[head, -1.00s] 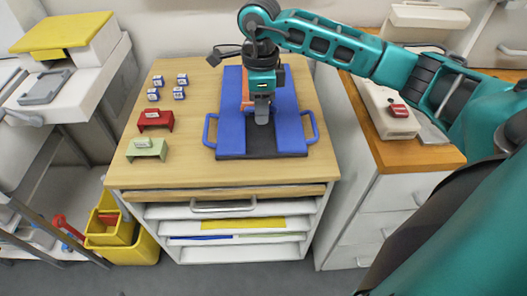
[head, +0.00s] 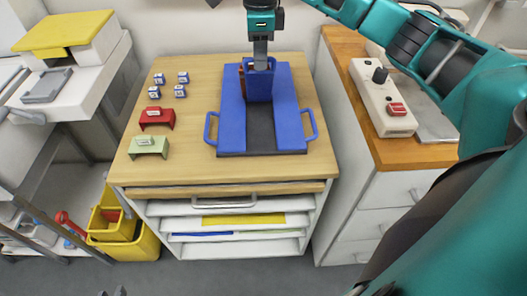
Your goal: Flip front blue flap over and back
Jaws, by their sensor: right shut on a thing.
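A blue board (head: 287,128) with a loop handle on each side and a black strip (head: 260,133) down its middle lies on the wooden worktop. A blue flap (head: 258,87) stands raised near the board's far half, over the strip's line. My right gripper (head: 261,64) reaches down from above and is shut on the flap's upper edge. A narrow red-brown piece (head: 241,78) shows beside the flap's left edge; the rest of it is hidden.
Red (head: 156,118) and pale green (head: 148,146) stands and several small blue-white boxes (head: 154,92) are left of the board. A white control box (head: 381,100) sits on the right cabinet. The worktop's front strip is clear.

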